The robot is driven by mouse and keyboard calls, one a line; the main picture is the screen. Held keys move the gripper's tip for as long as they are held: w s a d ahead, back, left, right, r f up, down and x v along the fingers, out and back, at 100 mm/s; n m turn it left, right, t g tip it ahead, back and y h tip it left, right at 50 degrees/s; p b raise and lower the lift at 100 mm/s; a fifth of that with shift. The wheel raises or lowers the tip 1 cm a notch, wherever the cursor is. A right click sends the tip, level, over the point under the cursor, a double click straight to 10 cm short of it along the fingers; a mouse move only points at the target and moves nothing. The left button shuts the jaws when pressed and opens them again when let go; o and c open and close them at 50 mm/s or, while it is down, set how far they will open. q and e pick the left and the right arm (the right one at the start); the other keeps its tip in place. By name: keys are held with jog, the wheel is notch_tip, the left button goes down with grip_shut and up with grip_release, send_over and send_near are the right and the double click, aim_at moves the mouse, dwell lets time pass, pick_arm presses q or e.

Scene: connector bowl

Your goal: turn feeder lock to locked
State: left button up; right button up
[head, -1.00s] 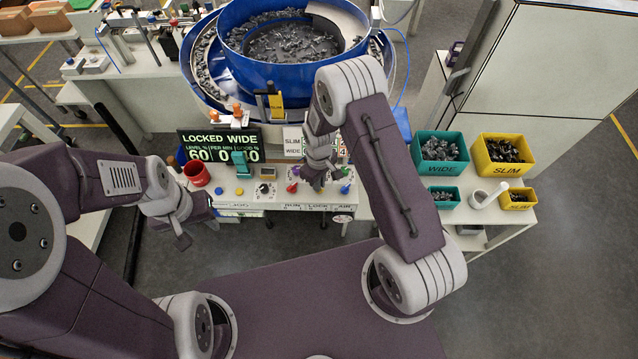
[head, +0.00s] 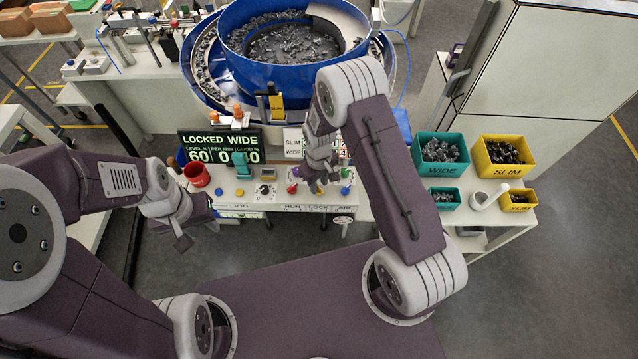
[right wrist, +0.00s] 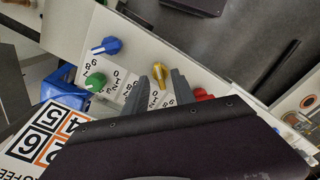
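A yellow knob (head: 320,188) sits on the front control panel above the LOCK label (head: 318,210); I take it as the feeder lock. It also shows in the right wrist view (right wrist: 157,72), between the spread grey fingertips. My right gripper (head: 318,177) is over it with fingers apart; I cannot tell whether they touch it. The display (head: 220,146) reads LOCKED WIDE. My left gripper (head: 200,226) hangs in front of the bench at the left, away from the panel; its finger opening is not clear.
Close by are a red knob (head: 293,188), a blue knob (head: 345,190) and a green knob (head: 346,173). A red cup (head: 196,176) stands at the left. The blue bowl feeder (head: 290,75) is behind. Teal and yellow bins (head: 503,155) stand at the right.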

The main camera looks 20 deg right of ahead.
aim_at(319, 187)
jog(key=shift+r, duration=0.35)
notch_tip(319, 187, up, 8)
jog(key=b, duration=0.1)
jog(key=shift+r+b, duration=0.15)
jog(key=shift+b, duration=0.15)
jog(key=s+d+r+m+t+b, duration=0.1)
jog(key=s+d+r+t+b, duration=0.15)
jog(key=r, duration=0.25)
jog(key=s+d+m, duration=0.1)
jog(key=s+m, duration=0.1)
jog(key=s, duration=0.4)
jog(key=s+d+m+g, duration=0.1)
jog(key=s+m, duration=0.1)
jog(key=s, duration=0.4)
jog(key=shift+d+f+m, duration=0.35)
jog(key=shift+m, duration=0.05)
